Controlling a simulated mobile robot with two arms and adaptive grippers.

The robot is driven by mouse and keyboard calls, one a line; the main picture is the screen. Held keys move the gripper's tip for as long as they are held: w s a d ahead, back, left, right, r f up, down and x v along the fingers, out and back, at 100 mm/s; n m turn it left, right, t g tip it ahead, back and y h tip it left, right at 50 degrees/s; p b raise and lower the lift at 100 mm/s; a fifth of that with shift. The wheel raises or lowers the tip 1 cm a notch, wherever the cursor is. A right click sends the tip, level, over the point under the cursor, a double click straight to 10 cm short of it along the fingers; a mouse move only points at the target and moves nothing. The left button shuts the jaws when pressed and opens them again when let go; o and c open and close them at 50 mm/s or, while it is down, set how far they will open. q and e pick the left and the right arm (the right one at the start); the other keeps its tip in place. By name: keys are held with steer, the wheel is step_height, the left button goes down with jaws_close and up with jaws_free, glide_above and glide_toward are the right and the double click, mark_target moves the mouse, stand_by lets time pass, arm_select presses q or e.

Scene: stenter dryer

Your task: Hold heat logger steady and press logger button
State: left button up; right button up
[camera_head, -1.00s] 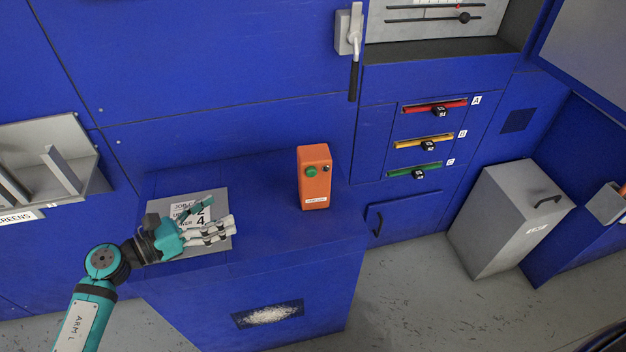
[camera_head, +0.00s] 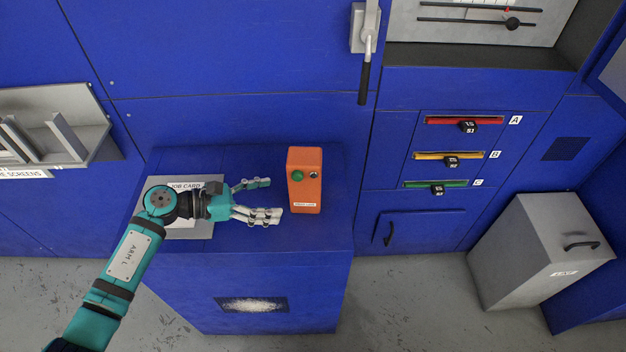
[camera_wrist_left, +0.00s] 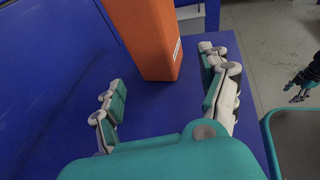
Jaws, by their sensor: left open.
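A job card plate (camera_head: 203,229) lies on the cabinet top (camera_head: 335,233), partly under my left arm. A lever handle (camera_head: 366,55) hangs on the wall behind. Red, yellow and green slots are at right. A grey bin (camera_head: 535,250) stands on the floor at right.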

mark_target(301, 196)
arm_select(q)
steer(key=x, duration=0.3)
steer(key=shift+w+d, duration=0.1)
steer(key=shift+d, duration=0.1)
steer(key=x, duration=0.1)
steer(key=b+x, duration=0.1)
steer(key=x, duration=0.1)
steer(key=shift+d+f, duration=0.2)
steer(key=shift+f, duration=0.15)
steer(key=shift+w+d+f+b, duration=0.1)
steer(key=shift+w+d+b, duration=0.2)
steer(key=shift+d+b, duration=0.35)
steer(key=shift+d, duration=0.1)
arm_select(e)
steer(key=shift+s+a+f, duration=0.2)
steer(key=shift+a+f, duration=0.45)
steer(key=shift+f, duration=0.35)
arm_select(q)
steer(key=shift+c, duration=0.2)
steer(key=c, duration=0.6)
steer(key=shift+c, duration=0.7)
arm_select(e)
steer(key=shift+a, duration=0.25)
steer(key=shift+a, duration=0.1)
